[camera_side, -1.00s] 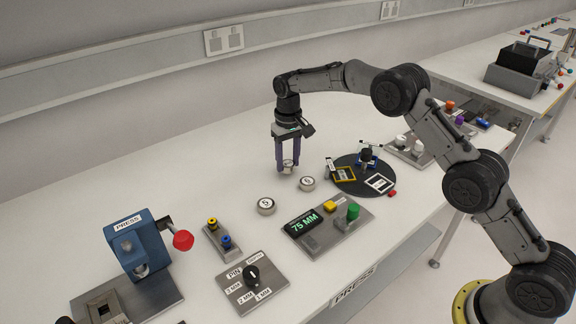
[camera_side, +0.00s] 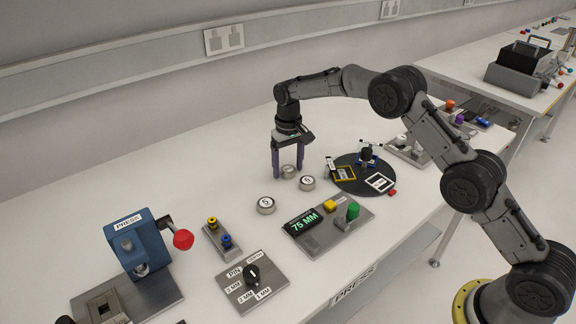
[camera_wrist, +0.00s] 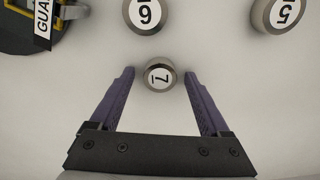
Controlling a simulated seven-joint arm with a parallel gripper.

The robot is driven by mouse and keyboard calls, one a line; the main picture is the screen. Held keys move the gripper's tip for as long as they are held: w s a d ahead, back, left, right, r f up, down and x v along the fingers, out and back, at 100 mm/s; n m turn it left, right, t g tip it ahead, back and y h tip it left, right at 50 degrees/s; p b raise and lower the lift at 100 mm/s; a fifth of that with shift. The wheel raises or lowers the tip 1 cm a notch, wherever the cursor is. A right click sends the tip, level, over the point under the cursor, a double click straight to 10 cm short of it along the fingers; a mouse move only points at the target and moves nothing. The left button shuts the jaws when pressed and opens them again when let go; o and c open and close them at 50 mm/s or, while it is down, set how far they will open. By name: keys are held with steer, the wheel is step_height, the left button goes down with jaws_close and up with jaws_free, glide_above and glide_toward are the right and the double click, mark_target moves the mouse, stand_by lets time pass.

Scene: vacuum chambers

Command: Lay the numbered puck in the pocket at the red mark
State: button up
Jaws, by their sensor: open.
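A round metal puck numbered 7 (camera_wrist: 159,79) sits on the white table between the tips of my gripper (camera_wrist: 159,72). In the side view the same puck (camera_side: 289,172) shows between the two purple fingers of my gripper (camera_side: 287,174). The gripper is open, with a gap on each side of the puck. A puck numbered 6 (camera_side: 307,183) stands close by, and one numbered 5 (camera_side: 265,205) lies nearer the camera. A dark round plate (camera_side: 347,186) carries framed pieces with dark centres. A small red block (camera_side: 392,193) is at its right edge; I cannot tell which pocket it marks.
A control panel reading 75 MM (camera_side: 309,226) lies in front of the pucks. A blue press (camera_side: 141,245) with a red knob, a button block (camera_side: 221,239) and a PIN dial plate (camera_side: 252,284) stand to the left. The table behind the pucks is clear.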

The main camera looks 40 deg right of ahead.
mark_target(289, 169)
steer(key=s+d+r+t, duration=0.1)
steer(key=s+r, duration=0.2)
steer(key=r, duration=0.8)
steer(key=s+r, duration=0.4)
steer(key=r, duration=0.6)
steer(key=s+d+r+t, duration=0.1)
steer(key=s+r, duration=0.2)
steer(key=s, duration=1)
steer(key=s+d+r+n+t, duration=0.1)
steer(key=s+r+t, duration=0.1)
steer(key=s, duration=1.1)
steer(key=shift+r, duration=0.4)
steer(key=shift+o, duration=0.5)
steer(key=s+f+t, duration=0.1)
steer(key=s+f, duration=0.4)
steer(key=s, duration=0.5)
steer(key=shift+d+f+n+t, duration=0.25)
steer(key=shift+f+n+t, duration=0.05)
steer(key=shift+f, duration=0.1)
steer(key=shift+s+f, duration=0.1)
steer(key=shift+f, duration=0.05)
